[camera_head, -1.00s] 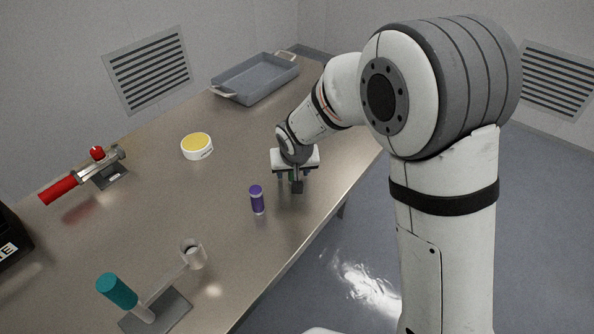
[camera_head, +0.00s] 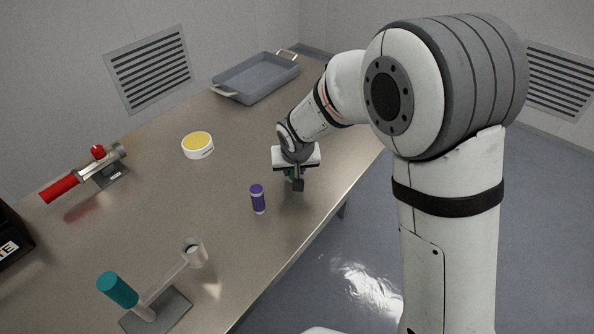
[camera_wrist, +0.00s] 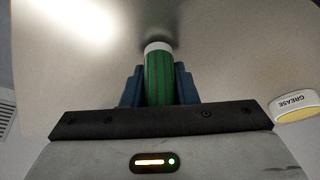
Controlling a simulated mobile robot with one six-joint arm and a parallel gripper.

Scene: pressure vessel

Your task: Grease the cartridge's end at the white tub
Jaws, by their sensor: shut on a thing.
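My gripper (camera_wrist: 159,90) is shut on a green cartridge (camera_wrist: 158,75) with a pale end; its blue fingers press on both sides of it in the wrist view. In the head view my gripper (camera_head: 296,180) is low over the table near its right edge, and the cartridge is mostly hidden there. The white tub (camera_head: 198,146) holds yellow grease and stands on the table to the left of and beyond my gripper, apart from it. The tub, labelled GREASE, also shows at the right of the wrist view (camera_wrist: 297,106).
A purple cartridge (camera_head: 257,199) stands upright just left of my gripper. A grey tray (camera_head: 240,92) lies at the back. A red-handled valve fitting (camera_head: 100,170) is at left, a teal-handled stand (camera_head: 155,312) in front. The table (camera_head: 190,195) is clear between tub and gripper.

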